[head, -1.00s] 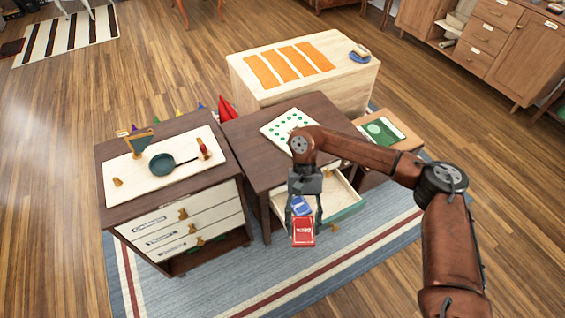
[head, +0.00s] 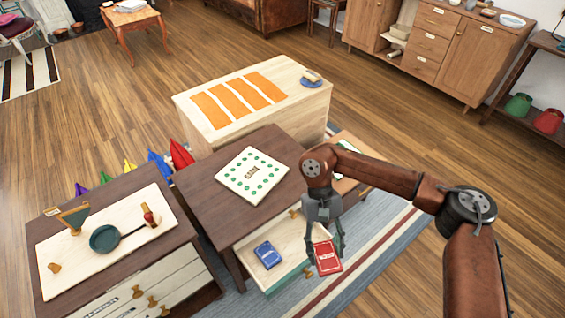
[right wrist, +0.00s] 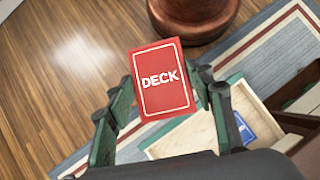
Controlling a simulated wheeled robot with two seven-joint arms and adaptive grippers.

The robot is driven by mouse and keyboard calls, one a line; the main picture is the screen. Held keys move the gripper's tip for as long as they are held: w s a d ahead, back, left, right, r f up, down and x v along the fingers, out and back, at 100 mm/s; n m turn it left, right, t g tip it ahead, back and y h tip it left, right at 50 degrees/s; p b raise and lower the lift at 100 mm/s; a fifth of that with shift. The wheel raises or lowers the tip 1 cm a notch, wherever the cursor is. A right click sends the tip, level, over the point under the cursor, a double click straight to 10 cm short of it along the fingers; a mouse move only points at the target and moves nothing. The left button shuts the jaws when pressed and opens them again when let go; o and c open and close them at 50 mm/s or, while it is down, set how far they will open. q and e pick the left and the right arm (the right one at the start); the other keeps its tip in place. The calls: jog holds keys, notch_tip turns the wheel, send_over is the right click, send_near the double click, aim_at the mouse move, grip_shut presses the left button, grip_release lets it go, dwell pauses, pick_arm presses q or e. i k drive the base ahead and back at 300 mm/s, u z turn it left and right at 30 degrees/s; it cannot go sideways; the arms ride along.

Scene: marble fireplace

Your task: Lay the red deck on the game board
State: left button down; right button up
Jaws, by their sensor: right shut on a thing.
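The red deck (head: 328,258) is a small red box with white lettering. My right gripper (head: 325,248) is shut on it and holds it at the right end of the open drawer in the head view. In the right wrist view the deck (right wrist: 161,80) sits between the fingers, its "DECK" face showing. The game board (head: 252,175), a white square with green dots around its edge, lies flat on the dark brown table, up and left of the gripper. My left gripper is not in view.
A blue deck (head: 267,255) lies in the open drawer (head: 292,240) under the dark table (head: 215,200). A cabinet with a pan (head: 105,238) stands at left. A pale chest with orange strips (head: 240,100) stands behind. The tabletop around the board is clear.

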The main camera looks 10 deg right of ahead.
aim_at(252, 172)
jog(key=z, duration=0.1)
jog(key=i, duration=0.6)
jog(key=u, duration=0.7)
jog(key=i, duration=0.4)
jog(key=u, duration=0.45)
